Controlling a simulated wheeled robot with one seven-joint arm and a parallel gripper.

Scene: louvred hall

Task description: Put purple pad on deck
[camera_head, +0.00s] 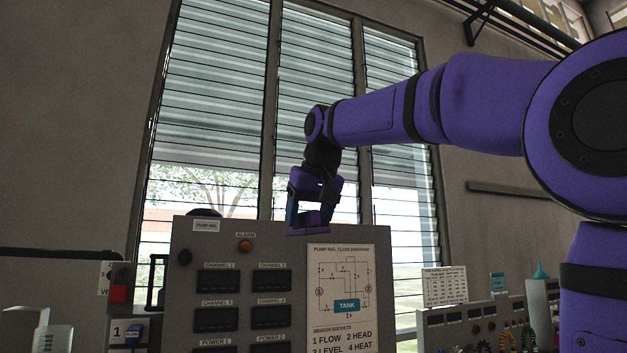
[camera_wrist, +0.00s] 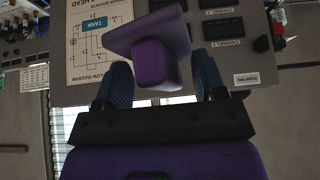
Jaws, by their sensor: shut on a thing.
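The purple pad (camera_head: 309,231) hangs below my gripper (camera_head: 308,211) in the head view, in front of the upper edge of the grey control panel. In the wrist view the pad (camera_wrist: 148,35) has a wide flat plate and a block-like grip part. The two blue fingers of my gripper (camera_wrist: 163,82) stand on either side of that block, shut on it. Whether the pad touches anything else cannot be told. I cannot make out a surface that is clearly the deck.
A tall louvred window (camera_head: 215,90) is behind. Crowded benches with instruments (camera_head: 478,322) are at the lower right.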

